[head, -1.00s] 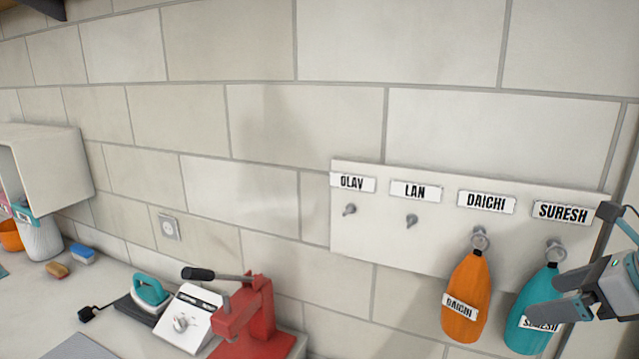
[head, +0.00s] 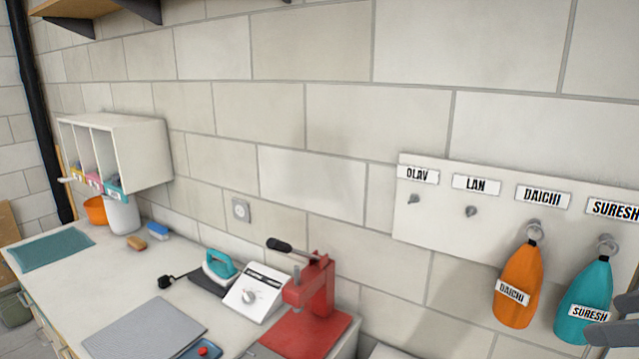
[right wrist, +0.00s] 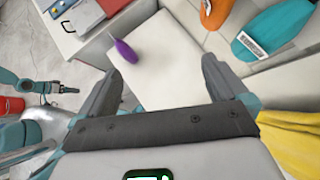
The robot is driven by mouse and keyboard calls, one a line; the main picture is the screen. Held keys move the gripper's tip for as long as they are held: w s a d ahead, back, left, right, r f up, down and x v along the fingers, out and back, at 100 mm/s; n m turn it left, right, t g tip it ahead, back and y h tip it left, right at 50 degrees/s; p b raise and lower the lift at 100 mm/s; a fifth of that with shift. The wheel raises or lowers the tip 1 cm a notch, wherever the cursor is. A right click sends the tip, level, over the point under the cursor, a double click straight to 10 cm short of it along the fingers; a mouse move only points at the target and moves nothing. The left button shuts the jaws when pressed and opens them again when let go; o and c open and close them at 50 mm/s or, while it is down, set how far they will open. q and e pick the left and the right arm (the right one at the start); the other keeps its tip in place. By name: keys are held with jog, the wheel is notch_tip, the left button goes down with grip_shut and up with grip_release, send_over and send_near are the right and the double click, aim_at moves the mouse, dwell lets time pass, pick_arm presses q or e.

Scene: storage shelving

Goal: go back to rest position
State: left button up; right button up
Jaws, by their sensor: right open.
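My right gripper (head: 612,322) shows at the right edge of the head view, partly cut off, in front of the teal bag (head: 586,290). In the right wrist view, both fingers of this gripper (right wrist: 162,72) are spread wide with nothing between them. The teal bag, labelled SURESH, hangs from the hook under the SURESH sign. It also shows in the right wrist view (right wrist: 275,30), beyond the right finger. An orange bag (head: 518,275), labelled DAICHI, hangs under the DAICHI sign.
The white hook board (head: 440,225) has bare hooks under OLAV and LAN. A red press (head: 318,285), a white dial box (head: 257,290) and a teal iron (head: 220,265) stand on the counter. A purple object (right wrist: 126,51) lies on a pale surface below.

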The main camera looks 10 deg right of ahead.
jog(key=w+a+f+n+g+y, duration=0.1)
jog(key=w+a+f+g+y, duration=0.15)
jog(key=w+a+f, duration=0.5)
jog(key=a+f+n+g+y+b, duration=0.15)
jog(key=a+f, duration=0.25)
jog(key=f, duration=0.4)
jog(key=a+f+n+g, duration=0.15)
jog(key=a+f, duration=0.25)
jog(key=f, duration=0.4)
jog(key=a+f+n+g+y+b, duration=0.1)
jog(key=a+f+g, duration=0.25)
jog(key=f, duration=0.45)
jog(key=s+a+f+n+g+h+b, duration=0.1)
jog(key=s+a+f+n, duration=0.45)
jog(key=s+f, duration=0.2)
jog(key=s+a+f+n+g+h, duration=0.1)
jog(key=s+a+f+n+h, duration=0.1)
jog(key=s+a+f+n, duration=0.55)
jog(key=s+a+f+n+h+b, duration=0.1)
jog(key=s+a+f+n, duration=0.3)
jog(key=f, duration=0.6)
jog(key=w+n+t, duration=0.1)
jog(key=n, duration=0.1)
jog(key=w+d+n+t, duration=0.1)
jog(key=n, duration=0.2)
jog(key=w+d+n, duration=0.1)
jog(key=n, duration=0.1)
jog(key=shift+r+n+t, duration=0.1)
jog(key=shift+n+t, duration=0.3)
jog(key=shift+d, duration=0.1)
